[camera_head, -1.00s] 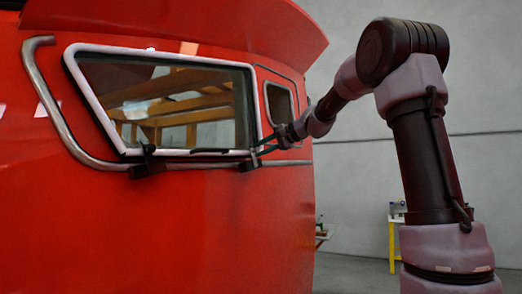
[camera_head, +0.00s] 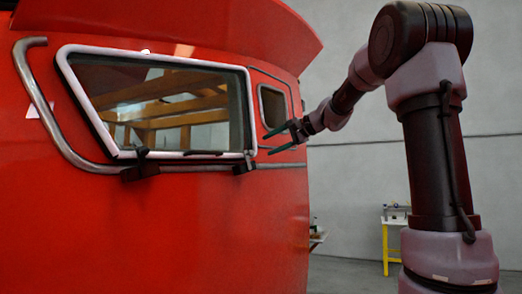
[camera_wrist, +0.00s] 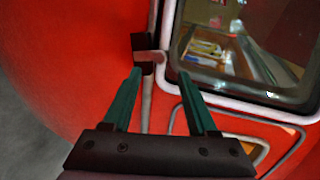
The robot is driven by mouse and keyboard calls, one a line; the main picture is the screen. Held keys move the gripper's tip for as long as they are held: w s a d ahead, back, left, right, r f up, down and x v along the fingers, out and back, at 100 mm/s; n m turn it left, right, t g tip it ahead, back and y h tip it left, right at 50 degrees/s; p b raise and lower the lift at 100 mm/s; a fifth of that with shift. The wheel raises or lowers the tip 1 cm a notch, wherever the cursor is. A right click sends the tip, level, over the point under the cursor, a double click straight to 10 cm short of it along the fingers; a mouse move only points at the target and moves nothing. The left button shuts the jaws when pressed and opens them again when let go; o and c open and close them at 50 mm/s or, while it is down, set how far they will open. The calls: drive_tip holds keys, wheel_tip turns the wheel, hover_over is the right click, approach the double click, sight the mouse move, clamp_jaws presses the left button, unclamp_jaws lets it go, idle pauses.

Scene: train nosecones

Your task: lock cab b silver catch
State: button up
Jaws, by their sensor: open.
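The red cab (camera_head: 200,220) has a large window with a pale frame (camera_head: 95,118). A dark catch (camera_head: 245,165) sits at the frame's lower right corner. I cannot tell whether the lever is locked.
A second dark catch (camera_head: 140,166) is under the window's lower left. A metal rail (camera_head: 45,105) bends around that side. A smaller window (camera_head: 271,106) lies near my gripper. A yellow stand (camera_head: 394,235) is far behind at the right, with free floor before it.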

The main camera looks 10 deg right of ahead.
drive_tip(key=v, duration=0.3)
idle(0.5)
drive_tip(key=s+d+f+n+g+h, duration=0.1)
drive_tip(key=s+f+h, duration=0.3)
drive_tip(key=s+f, duration=0.7)
drive_tip(key=s+d+f+n+g+h, duration=0.1)
drive_tip(key=s+f+h, duration=0.3)
drive_tip(key=s+f, duration=0.8)
drive_tip(key=s+n+g, duration=0.1)
drive_tip(key=s, duration=0.4)
drive_tip(key=shift+s+f+n, duration=0.2)
drive_tip(key=shift+f+n, duration=0.1)
drive_tip(key=shift+n, duration=0.1)
drive_tip(key=shift+d, duration=0.1)
